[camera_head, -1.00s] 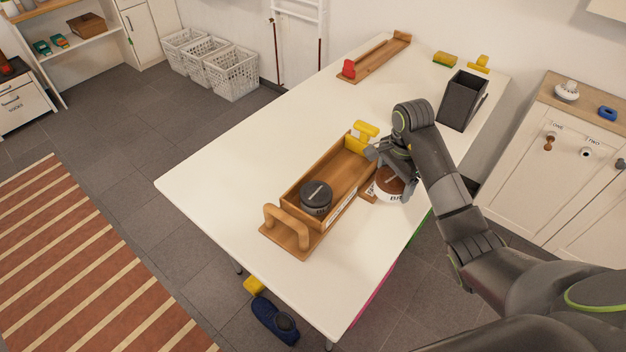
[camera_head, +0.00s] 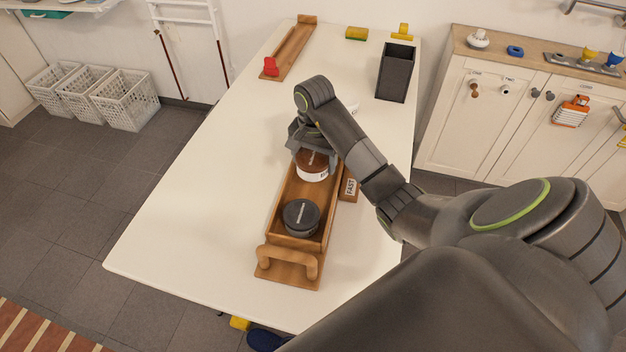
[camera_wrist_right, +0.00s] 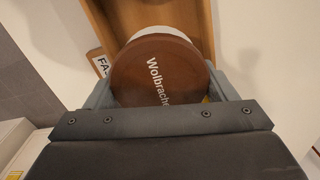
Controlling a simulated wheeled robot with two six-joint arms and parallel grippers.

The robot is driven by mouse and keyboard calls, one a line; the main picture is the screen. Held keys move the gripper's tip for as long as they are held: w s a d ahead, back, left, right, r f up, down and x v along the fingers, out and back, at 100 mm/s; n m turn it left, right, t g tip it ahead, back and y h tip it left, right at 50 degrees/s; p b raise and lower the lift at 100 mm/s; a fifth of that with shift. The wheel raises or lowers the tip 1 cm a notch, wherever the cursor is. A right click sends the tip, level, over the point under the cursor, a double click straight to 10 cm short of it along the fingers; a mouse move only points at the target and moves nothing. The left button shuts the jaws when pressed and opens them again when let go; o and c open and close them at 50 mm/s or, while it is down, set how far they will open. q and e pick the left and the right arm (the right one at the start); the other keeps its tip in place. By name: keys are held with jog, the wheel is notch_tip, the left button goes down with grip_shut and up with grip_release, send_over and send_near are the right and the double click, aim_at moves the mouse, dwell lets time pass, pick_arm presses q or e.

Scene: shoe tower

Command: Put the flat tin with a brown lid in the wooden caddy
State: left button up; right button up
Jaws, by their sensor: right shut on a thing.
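The flat tin with a brown lid (camera_head: 312,163) is at the far end of the wooden caddy (camera_head: 270,215), over its inside. I cannot tell whether it touches the caddy's floor. My right gripper (camera_head: 309,152) is shut on the tin. In the right wrist view the brown lid (camera_wrist_right: 157,72) fills the space between the two fingers, with the caddy (camera_wrist_right: 110,22) behind it. A tin with a dark lid (camera_head: 300,214) sits in the caddy's near part, by the near handle (camera_head: 287,258). My left gripper is not in view.
A small wooden block with a "FAST" label (camera_head: 350,187) stands right of the caddy. A dark open box (camera_head: 395,72), a sponge (camera_head: 356,34) and a long wooden holder (camera_head: 290,48) are at the table's far end. The table (camera_head: 190,210) left of the caddy is clear.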

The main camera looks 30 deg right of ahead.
aim_at(313, 185)
notch_tip(313, 185, down, 2)
jog(key=shift+b, duration=0.45)
jog(key=shift+f, duration=0.25)
notch_tip(313, 185, down, 4)
jog(key=shift+f+p, duration=0.15)
jog(key=shift+p, duration=0.15)
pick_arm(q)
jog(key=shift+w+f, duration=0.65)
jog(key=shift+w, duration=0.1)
pick_arm(e)
jog(key=shift+w, duration=0.1)
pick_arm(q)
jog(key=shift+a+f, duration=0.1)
pick_arm(e)
jog(key=shift+f, duration=0.1)
jog(key=shift+f, duration=0.1)
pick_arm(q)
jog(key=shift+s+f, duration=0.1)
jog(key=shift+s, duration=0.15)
pick_arm(e)
jog(key=o, duration=0.8)
jog(key=shift+o, duration=0.2)
